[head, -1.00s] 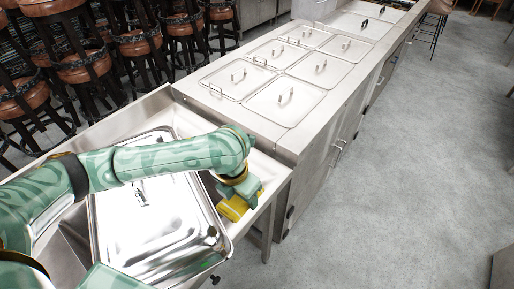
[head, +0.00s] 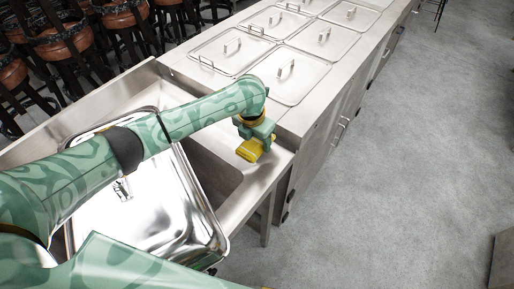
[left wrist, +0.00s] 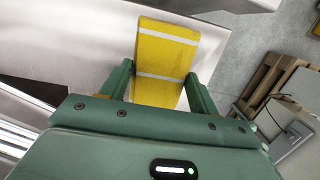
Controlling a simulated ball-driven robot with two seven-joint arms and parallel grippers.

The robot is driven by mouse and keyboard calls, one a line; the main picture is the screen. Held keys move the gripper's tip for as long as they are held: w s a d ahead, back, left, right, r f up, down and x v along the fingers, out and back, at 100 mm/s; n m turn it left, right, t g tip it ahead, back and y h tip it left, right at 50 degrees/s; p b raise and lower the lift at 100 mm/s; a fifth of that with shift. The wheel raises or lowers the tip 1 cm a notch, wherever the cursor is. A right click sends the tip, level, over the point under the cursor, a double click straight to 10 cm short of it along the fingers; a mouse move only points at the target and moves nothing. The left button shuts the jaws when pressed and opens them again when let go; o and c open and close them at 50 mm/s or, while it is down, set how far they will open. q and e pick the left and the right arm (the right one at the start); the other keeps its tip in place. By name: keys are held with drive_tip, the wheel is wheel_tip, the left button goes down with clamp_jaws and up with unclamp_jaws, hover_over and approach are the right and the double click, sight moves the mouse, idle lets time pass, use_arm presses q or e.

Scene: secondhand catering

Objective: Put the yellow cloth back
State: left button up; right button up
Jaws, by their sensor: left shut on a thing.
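The yellow cloth (head: 250,151) is folded and has pale stripes, which show in the left wrist view (left wrist: 165,55). My left gripper (head: 257,143) is shut on it, with one finger on each side of the cloth in the left wrist view (left wrist: 160,88). In the head view the cloth is over the right end of the steel sink unit (head: 232,213), near the counter. I cannot tell whether it touches the steel below. My right gripper is not in view.
A large shiny steel pan with a lid (head: 165,215) lies over the sink, below my left arm. A steel counter with several lidded wells (head: 290,75) stands behind. Bar stools (head: 65,40) crowd the back left. Grey floor (head: 430,160) is open at the right.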

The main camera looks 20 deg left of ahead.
sight(256, 141)
use_arm(q)
drive_tip(key=f, duration=0.1)
drive_tip(key=f+b, duration=0.1)
drive_tip(key=f, duration=0.1)
drive_tip(key=shift+w+d+f, duration=0.15)
drive_tip(key=shift+w, duration=0.15)
drive_tip(key=shift+f, duration=0.25)
drive_tip(key=shift+r, duration=0.1)
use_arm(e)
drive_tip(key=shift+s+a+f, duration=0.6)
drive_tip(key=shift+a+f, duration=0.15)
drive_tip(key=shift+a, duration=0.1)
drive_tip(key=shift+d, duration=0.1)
use_arm(q)
drive_tip(key=shift+f, duration=0.2)
drive_tip(key=o, duration=0.9)
drive_tip(key=shift+o, duration=0.2)
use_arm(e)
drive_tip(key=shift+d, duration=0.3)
use_arm(q)
drive_tip(key=shift+r, duration=0.1)
